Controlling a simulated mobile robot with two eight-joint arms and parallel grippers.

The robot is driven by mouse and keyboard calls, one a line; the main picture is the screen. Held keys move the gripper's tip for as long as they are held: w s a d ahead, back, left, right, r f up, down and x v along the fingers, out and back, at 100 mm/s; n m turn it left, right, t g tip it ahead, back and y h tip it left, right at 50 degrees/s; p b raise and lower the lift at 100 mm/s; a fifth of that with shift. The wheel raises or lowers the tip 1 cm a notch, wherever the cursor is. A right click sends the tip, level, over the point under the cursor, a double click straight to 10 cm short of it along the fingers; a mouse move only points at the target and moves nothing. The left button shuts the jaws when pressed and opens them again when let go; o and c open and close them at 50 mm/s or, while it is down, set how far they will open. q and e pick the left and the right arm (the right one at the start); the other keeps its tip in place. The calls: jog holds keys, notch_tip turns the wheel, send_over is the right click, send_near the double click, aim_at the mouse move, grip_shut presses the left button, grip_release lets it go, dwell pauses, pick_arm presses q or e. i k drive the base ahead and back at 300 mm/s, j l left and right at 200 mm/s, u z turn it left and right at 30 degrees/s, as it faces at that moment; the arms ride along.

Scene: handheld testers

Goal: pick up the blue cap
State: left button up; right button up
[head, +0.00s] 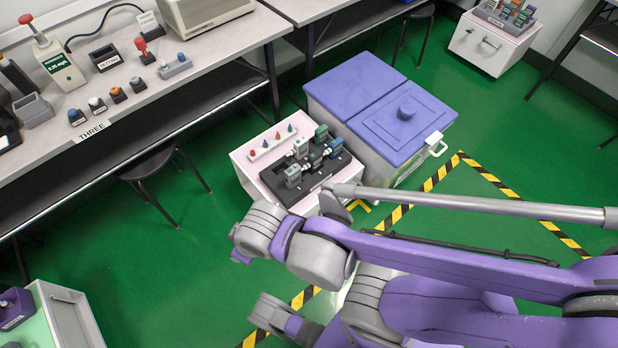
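A small blue cap (76,114) sits on a dark block at the front of the grey bench, at the left end of a row of small capped blocks. My purple and grey arm links fill the lower right, well away from the row. I make out no gripper fingers.
A black stool (150,162) is under the bench. A pink-white cart (245,172) and a purple-lidded bin (345,85) stand near my arms. Green floor between is clear.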

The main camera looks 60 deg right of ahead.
aim_at(180, 55)
jog(key=k+l+z, duration=0.15)
jog(key=z, duration=1.65)
jog(key=i+j+u, duration=0.3)
jog(key=u, duration=0.15)
jog(key=k, duration=0.1)
jog(key=k+z, duration=0.45)
jog(key=z, duration=0.2)
jog(key=i+j+z, duration=0.1)
jog(key=z, duration=0.25)
jog(key=i+j+z, duration=0.1)
jog(key=z, duration=0.3)
jog(key=j+z, duration=0.1)
jog(key=z, duration=0.25)
jog(key=i+j, duration=0.1)
jog(key=j, duration=0.25)
jog(key=i+j, duration=0.1)
jog(key=j, duration=0.3)
jog(key=i+j, duration=0.1)
jog(key=j, duration=0.25)
